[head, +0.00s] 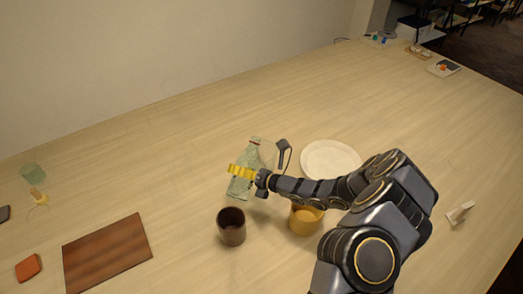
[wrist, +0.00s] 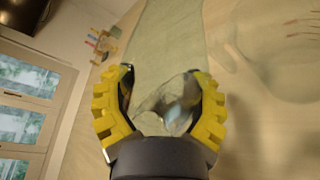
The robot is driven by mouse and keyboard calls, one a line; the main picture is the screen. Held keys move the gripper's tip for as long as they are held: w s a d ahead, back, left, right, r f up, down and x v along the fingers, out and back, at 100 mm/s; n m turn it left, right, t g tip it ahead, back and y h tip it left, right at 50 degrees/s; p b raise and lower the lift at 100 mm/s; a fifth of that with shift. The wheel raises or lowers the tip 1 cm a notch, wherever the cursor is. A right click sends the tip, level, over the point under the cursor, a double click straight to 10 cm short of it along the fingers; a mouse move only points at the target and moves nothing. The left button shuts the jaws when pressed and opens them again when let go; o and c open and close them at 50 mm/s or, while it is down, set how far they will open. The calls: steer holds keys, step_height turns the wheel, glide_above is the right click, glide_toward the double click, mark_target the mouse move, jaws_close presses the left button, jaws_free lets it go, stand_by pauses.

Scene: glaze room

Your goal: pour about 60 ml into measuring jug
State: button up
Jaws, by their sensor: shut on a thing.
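My gripper (head: 243,171) is over the pale green cloth in the middle of the table. In the wrist view its yellow fingers (wrist: 160,108) are closed around a small clear vessel (wrist: 168,108). The vessel seems to be glass; its contents and exact tilt cannot be made out. A larger clear vessel with reddish marks, apparently the measuring jug (wrist: 272,60), is at the right of the wrist view, apart from the fingers. In the head view the jug is only a faint clear shape (head: 267,154) beside the cloth, near a dark grey handle-like piece (head: 284,150). Its liquid level is not readable.
The green cloth (head: 240,188) lies under my gripper. A brown cup (head: 231,229), yellow mug (head: 304,221) and white plate (head: 331,158) stand close to my arm. A brown mat (head: 106,251) lies at the front left. The table's back left is clear.

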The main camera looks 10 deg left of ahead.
steer(key=r+m, duration=0.1)
steer(key=s+r+m+g, duration=0.1)
steer(key=m, duration=0.1)
steer(key=shift+r+g, duration=0.2)
steer(key=shift+g, duration=0.1)
steer(key=shift+w+f+m, duration=0.45)
steer(key=shift+f+m, duration=0.25)
steer(key=shift+f, duration=0.05)
steer(key=shift+m+g, duration=0.5)
steer(key=shift+m, duration=0.1)
steer(key=shift+s+r+m, duration=0.1)
steer(key=shift+r+m, duration=0.2)
steer(key=shift+r, duration=0.1)
steer(key=shift+s, duration=0.25)
stand_by(0.3)
steer(key=shift+r+m+g+p, duration=0.3)
steer(key=shift+r+m+g, duration=0.05)
steer(key=shift+m+g, duration=0.05)
stand_by(1.3)
